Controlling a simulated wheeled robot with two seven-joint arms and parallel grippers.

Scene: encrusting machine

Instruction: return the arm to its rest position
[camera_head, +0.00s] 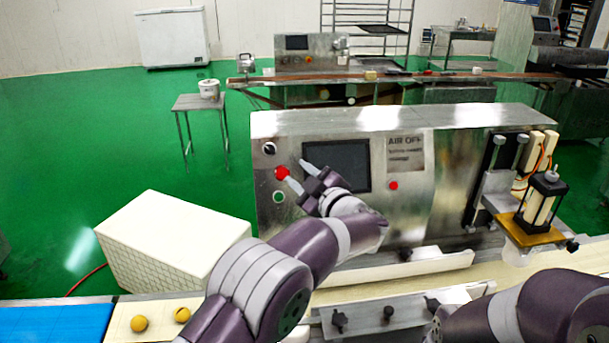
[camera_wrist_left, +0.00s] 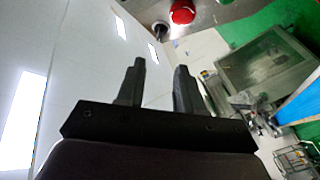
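My left gripper (camera_head: 295,171) is in front of the steel encrusting machine's panel (camera_head: 415,210), close to the red button (camera_head: 282,172). In the left wrist view its two dark fingers (camera_wrist_left: 159,68) stand apart with nothing between them. The red button (camera_wrist_left: 182,12) shows there beyond the fingertips; I cannot tell from the head view whether a finger touches it. My left arm (camera_head: 262,285) reaches up from the bottom edge. Part of my right arm (camera_head: 545,310) shows at the bottom right, but its gripper is out of view.
A dark screen (camera_head: 345,165) sits beside the left gripper. A white box (camera_head: 170,240) stands left of the machine. Two yellow balls, one of them here (camera_head: 139,323), lie near a blue belt (camera_head: 55,324). A rail (camera_head: 400,268) runs along the machine's front.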

